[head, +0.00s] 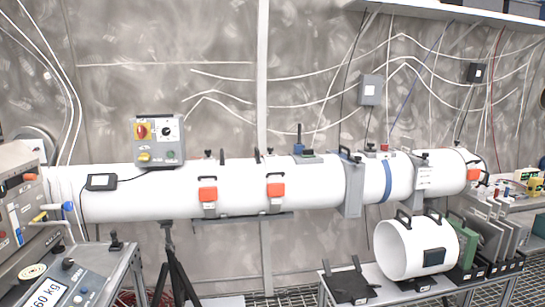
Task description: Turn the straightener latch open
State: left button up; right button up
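A long white tube runs across the view, with orange latches on its front side. One latch (208,195) is left of the middle, a second latch (276,190) is just right of it, and a third latch (474,175) is at the right end. I cannot tell which of them is the straightener latch, nor clearly whether each is open or closed. Neither of my grippers shows in the head view.
A control box (158,139) with knobs sits on the tube. A tripod (172,265) stands below it. A short white cylinder (398,250) with handles rests on a cart at lower right. A scale display (48,292) is at lower left. Mesh floor shows between the carts.

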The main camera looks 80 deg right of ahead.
aim_at(357, 159)
jog(key=z, duration=3.35)
jog(key=i+z, duration=0.2)
jog(key=i, duration=0.25)
jog(key=i+j+z, duration=0.15)
jog(key=i, duration=0.3)
